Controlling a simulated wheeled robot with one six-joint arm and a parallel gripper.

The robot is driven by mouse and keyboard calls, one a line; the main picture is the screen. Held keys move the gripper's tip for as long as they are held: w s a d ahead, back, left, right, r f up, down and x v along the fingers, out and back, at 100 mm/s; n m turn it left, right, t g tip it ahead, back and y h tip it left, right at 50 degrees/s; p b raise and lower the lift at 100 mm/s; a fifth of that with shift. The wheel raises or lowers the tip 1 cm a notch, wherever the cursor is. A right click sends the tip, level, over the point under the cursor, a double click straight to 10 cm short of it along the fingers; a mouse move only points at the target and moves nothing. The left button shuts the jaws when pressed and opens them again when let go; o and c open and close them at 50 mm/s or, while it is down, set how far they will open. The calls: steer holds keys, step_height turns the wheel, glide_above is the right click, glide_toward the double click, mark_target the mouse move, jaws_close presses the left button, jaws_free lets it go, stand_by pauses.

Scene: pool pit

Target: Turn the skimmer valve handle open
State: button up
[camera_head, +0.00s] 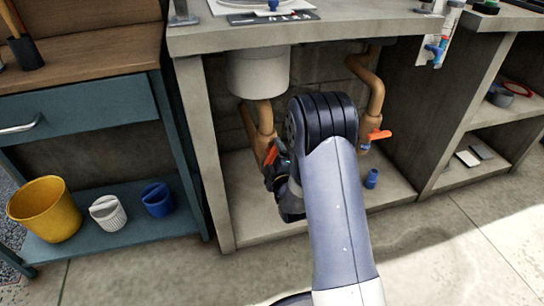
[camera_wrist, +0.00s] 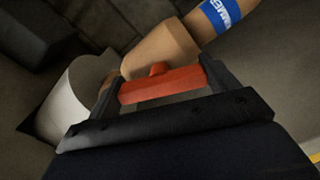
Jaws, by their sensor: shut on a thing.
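The skimmer valve handle is an orange-red bar; in the head view its end (camera_head: 270,156) shows beside my gripper (camera_head: 279,172), low on the left pipe under the counter. In the wrist view the handle (camera_wrist: 160,86) lies between the two dark fingers of my gripper (camera_wrist: 162,88), which is shut on it. The tan pipe and valve body (camera_wrist: 160,52) are just behind it. A blue label (camera_wrist: 221,14) on the pipe shows the letters "MMER". My arm hides part of the valve in the head view.
A second orange handle (camera_head: 379,135) sits on the right pipe (camera_head: 372,95). A blue cap (camera_head: 371,178) stands on the cabinet floor. Counter side walls bound the space. A yellow bucket (camera_head: 44,208), white basket (camera_head: 108,213) and blue cup (camera_head: 157,199) are at left.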

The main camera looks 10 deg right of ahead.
stand_by(0.3)
steer(key=o, duration=0.9)
steer(key=shift+s, duration=0.1)
steer(key=s+d+p, duration=0.1)
steer(key=s+p, duration=0.1)
steer(key=s, duration=0.8)
steer(key=shift+s, duration=0.35)
steer(key=shift+d, duration=0.1)
steer(key=shift+c, duration=0.4)
